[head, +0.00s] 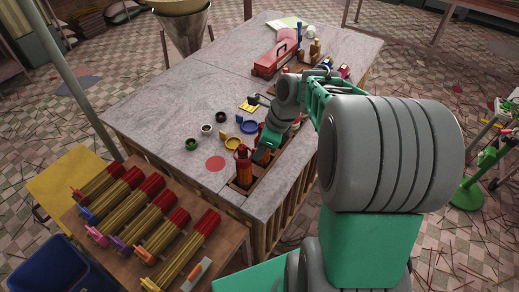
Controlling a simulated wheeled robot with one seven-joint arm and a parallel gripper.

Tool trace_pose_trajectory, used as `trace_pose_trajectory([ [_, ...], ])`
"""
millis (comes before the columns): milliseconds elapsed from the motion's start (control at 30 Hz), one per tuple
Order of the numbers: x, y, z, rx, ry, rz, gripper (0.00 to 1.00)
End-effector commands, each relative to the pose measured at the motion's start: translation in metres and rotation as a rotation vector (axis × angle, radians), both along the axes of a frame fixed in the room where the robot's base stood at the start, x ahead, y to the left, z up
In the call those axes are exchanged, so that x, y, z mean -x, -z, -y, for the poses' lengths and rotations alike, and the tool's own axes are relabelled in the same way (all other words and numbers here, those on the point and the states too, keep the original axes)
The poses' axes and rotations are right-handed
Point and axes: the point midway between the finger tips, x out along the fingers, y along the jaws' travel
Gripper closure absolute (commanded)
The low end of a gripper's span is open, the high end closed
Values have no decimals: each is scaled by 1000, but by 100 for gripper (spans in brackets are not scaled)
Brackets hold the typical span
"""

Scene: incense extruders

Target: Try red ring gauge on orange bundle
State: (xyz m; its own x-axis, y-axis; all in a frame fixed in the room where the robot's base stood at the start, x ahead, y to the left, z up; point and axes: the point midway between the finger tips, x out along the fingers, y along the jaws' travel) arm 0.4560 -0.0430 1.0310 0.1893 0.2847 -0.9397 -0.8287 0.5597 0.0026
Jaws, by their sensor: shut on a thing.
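An orange-brown upright piece (244,172), which looks like the orange bundle, stands in a slot of the wooden rack set in the grey table. A small red piece, which looks like the red ring gauge (242,149), is at its upper part. I cannot tell whether it is around the bundle or only against it. My gripper (259,156) points down just right of the bundle, shut on what appears to be the red gauge's handle. The fingertips are small and partly hidden. A yellow ring gauge (233,144) and a blue ring gauge (249,127) lie behind.
Small green (192,144), white (207,129) and black rings and a red disc (215,163) lie on the table. A red box-like tool (275,60) is at the back. Red-ended stick bundles (150,222) with coloured tags lie on a lower wooden stand at front left.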

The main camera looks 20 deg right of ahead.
Motion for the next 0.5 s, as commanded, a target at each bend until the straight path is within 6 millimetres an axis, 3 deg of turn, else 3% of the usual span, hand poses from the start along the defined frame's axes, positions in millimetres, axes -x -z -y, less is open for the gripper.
trace_pose_trajectory([
  [500,0,14,0,-1,0,-1,100],
])
